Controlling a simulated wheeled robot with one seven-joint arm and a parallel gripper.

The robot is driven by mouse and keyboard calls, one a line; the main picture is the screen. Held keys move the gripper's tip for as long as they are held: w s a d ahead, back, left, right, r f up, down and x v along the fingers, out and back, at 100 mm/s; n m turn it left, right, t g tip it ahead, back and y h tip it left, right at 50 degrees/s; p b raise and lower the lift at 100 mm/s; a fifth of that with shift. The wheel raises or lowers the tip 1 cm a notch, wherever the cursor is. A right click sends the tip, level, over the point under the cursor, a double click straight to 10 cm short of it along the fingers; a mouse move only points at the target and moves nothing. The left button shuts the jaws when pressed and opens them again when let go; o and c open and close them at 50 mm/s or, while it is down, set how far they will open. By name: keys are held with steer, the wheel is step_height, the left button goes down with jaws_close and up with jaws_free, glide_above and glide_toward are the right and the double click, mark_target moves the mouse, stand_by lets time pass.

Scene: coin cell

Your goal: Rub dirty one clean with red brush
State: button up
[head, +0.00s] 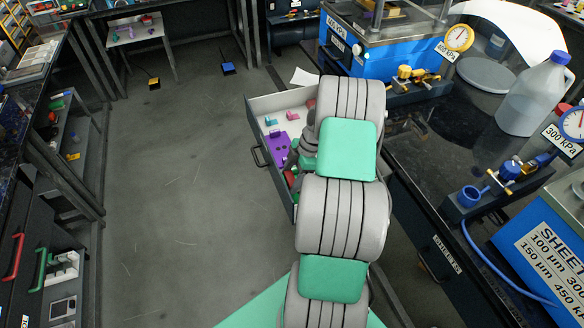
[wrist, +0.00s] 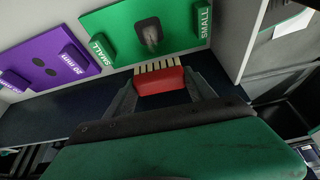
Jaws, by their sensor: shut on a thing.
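My gripper (wrist: 163,92) is shut on the red brush (wrist: 158,80), seen in the wrist view. The brush's pale bristles point away from my gripper, at the lower edge of a green plate (wrist: 118,38). I cannot tell whether they touch it. The green plate has raised blocks marked SMALL and a dark grey smudged patch around its middle. A purple plate (wrist: 42,66) lies left of it, with two dark round spots and a block marked 20 mm; it also shows in the head view (head: 279,146). My arm mostly hides the gripper in the head view.
The dark bench (head: 425,150) stands right of my arm. The floor left of the drawer is clear.

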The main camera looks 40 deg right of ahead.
mark_target(286, 179)
steer(key=shift+r+p, duration=0.75)
steer(key=shift+r, duration=1.2)
